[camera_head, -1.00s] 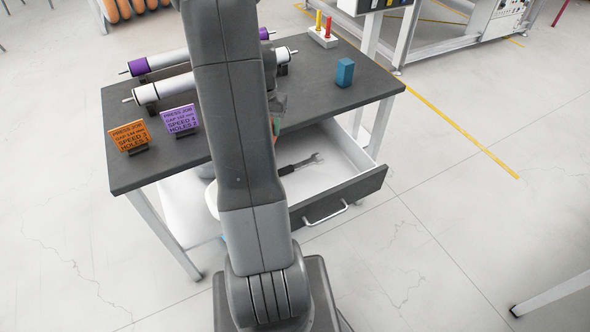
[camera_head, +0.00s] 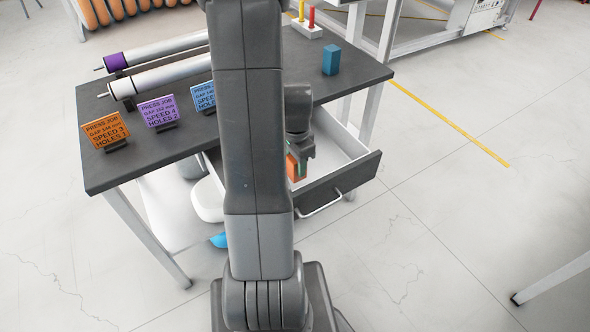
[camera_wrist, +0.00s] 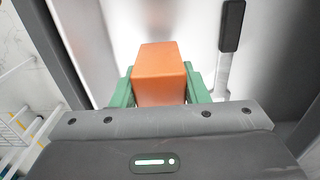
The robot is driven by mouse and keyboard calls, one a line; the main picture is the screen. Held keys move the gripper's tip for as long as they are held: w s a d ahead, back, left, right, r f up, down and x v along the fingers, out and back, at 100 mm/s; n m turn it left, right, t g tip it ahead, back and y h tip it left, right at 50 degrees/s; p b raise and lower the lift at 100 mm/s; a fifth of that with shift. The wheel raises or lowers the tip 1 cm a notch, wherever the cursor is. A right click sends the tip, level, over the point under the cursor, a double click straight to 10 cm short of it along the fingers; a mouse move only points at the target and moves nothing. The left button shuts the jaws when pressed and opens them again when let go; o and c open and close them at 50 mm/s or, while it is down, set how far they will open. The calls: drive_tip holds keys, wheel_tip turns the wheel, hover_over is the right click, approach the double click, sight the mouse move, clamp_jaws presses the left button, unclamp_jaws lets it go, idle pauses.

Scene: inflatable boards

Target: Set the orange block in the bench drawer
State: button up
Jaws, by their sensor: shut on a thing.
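My gripper (camera_head: 300,158) is shut on the orange block (camera_head: 293,168). In the wrist view the green fingers (camera_wrist: 158,92) sit on both sides of the orange block (camera_wrist: 158,70). In the head view they hang over the open bench drawer (camera_head: 338,190), close to its front panel, and my arm hides part of the drawer. The wrist view shows the drawer's pale floor (camera_wrist: 195,30) below the block. I cannot tell whether the block touches the floor.
The bench top (camera_head: 190,150) bears rollers, a blue block (camera_head: 331,60), a purple sign (camera_head: 158,112) and an orange sign (camera_head: 105,131). A white stand (camera_head: 305,27) holds coloured pegs.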

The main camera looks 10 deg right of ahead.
sight(296, 170)
drive_tip(key=shift+f, duration=1.7)
drive_tip(key=shift+f, duration=0.15)
drive_tip(key=o, duration=1.1)
wheel_tip(296, 170, up, 12)
drive_tip(key=shift+r+p, duration=0.2)
drive_tip(key=shift+p, duration=0.3)
